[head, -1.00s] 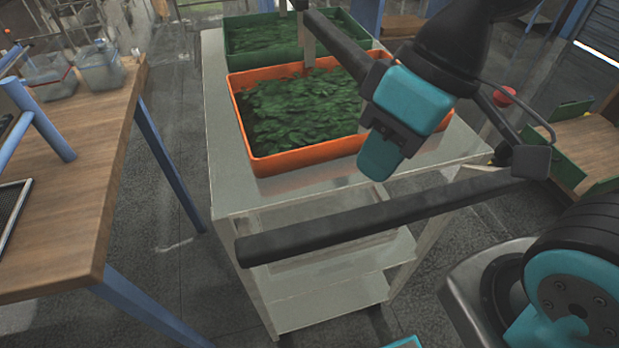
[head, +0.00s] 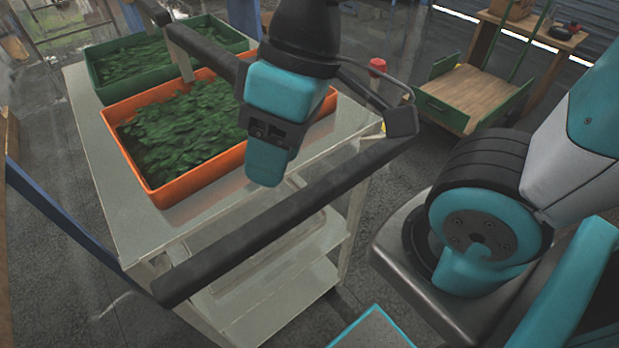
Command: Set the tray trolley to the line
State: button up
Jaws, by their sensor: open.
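The tray trolley (head: 190,218) is a pale grey cart with lower shelves (head: 285,300), left of centre in the head view. A dark push bar (head: 285,222) runs along its near side. On its top stand an orange tray (head: 205,172) and, behind it, a green tray (head: 95,68), both filled with dark green leaves. My gripper (head: 265,165) is a teal and black end in front of the orange tray, just above the bar in the picture. Its fingertips point down. Whether it touches the bar cannot be seen. The line is not clearly visible.
A green-sided cart with a wooden bed (head: 478,90) stands at the back right. A wooden table (head: 545,38) stands behind it. A red knob (head: 377,67) shows beyond the trolley. Grey floor (head: 400,185) is bare between the trolley and the green-sided cart.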

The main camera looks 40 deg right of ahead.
aim_at(249, 315)
jog(key=z, duration=1.55)
jog(key=k, duration=0.8)
jog(key=u, duration=1)
